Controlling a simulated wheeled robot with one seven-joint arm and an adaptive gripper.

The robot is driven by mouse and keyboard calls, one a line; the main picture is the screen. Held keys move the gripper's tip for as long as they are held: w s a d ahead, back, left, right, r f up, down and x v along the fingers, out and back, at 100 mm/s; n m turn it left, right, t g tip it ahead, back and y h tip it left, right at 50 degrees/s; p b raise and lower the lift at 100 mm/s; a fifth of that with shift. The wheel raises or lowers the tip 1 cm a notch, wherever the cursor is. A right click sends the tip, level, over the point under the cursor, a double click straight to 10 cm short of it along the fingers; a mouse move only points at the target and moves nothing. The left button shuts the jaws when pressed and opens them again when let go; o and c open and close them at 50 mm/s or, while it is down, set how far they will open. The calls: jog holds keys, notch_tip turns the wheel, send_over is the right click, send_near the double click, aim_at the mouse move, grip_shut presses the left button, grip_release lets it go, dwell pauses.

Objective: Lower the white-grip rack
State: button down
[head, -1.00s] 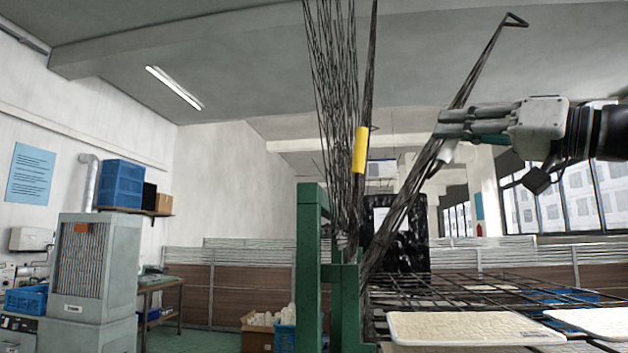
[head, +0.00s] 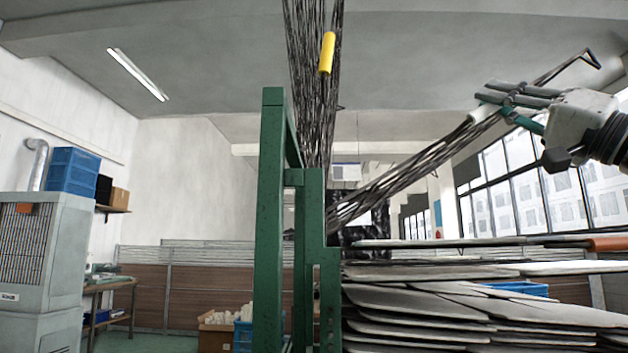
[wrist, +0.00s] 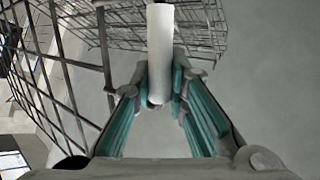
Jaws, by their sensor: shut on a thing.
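The white-grip rack (head: 415,165) is a dark wire panel seen nearly edge-on in the head view. It slants from the green post up to the right, well off upright. Its white grip (head: 483,113) is near the upper right end. My gripper (head: 507,101) is closed at this grip. In the wrist view the white grip (wrist: 160,40) stands between the two teal fingers of my gripper (wrist: 163,88), and the wire mesh spreads behind it. The fingers partly hide the grip.
Upright wire racks, one with a yellow grip (head: 327,53), stand above the green post (head: 270,200). Below the slanted rack lie stacked flat pale panels (head: 430,302). An orange-brown roll (head: 610,244) shows at the right edge. Open air separates the slanted rack from the stack.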

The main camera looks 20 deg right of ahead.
jog(key=s+d+f+m+t+h+b, duration=0.1)
jog(key=d+f+m+t+h+b, duration=0.2)
jog(key=f+b, duration=0.5)
jog(key=m+h, duration=0.1)
jog(key=m, duration=0.1)
jog(key=shift+m+t+b, duration=0.3)
jog(key=shift+t+b, duration=0.1)
jog(key=shift+d+f, duration=0.1)
jog(key=c, duration=1.6)
grip_release()
jog(key=shift+o, duration=0.2)
jog(key=shift+s, duration=0.1)
jog(key=v, duration=1.2)
